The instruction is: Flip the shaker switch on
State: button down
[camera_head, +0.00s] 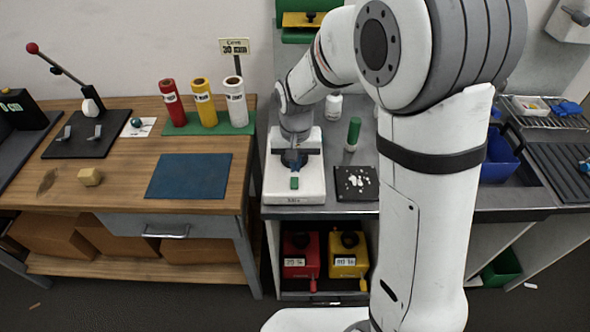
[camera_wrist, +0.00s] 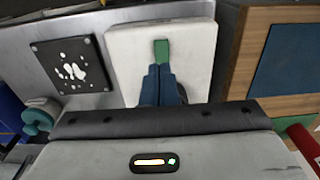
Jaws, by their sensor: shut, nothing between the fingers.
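The shaker is a white box (camera_head: 283,193) on the grey bench, seen in the head view below my wrist. A small green switch (camera_head: 294,183) sits on its top toward the front. In the wrist view the white top (camera_wrist: 130,45) fills the upper middle, with the green switch (camera_wrist: 161,50) upright in the picture. My gripper (camera_head: 294,166) points down over the box, its blue fingers (camera_wrist: 158,70) shut together and empty. The fingertips are at the near end of the switch in the wrist view. I cannot tell whether they touch it.
A black plate with white blobs (camera_head: 356,183) lies to the right of the shaker. A green-capped bottle (camera_head: 353,135) and a white bottle (camera_head: 334,107) stand behind it. The wooden table with a blue mat (camera_head: 190,176) is to the left.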

notch_tip(320, 180, up, 8)
jog(key=b, duration=0.1)
jog(key=shift+s+r, duration=0.15)
jog(key=shift+r, duration=0.05)
jog(key=s+t+b, duration=0.1)
jog(key=b, duration=0.2)
jog(key=s+t+b, duration=0.1)
jog(key=b, duration=0.2)
jog(key=shift+s+a+f, duration=0.1)
jog(key=shift+s+a, duration=0.05)
jog(key=shift+s, duration=0.1)
jog(key=shift+f, duration=0.1)
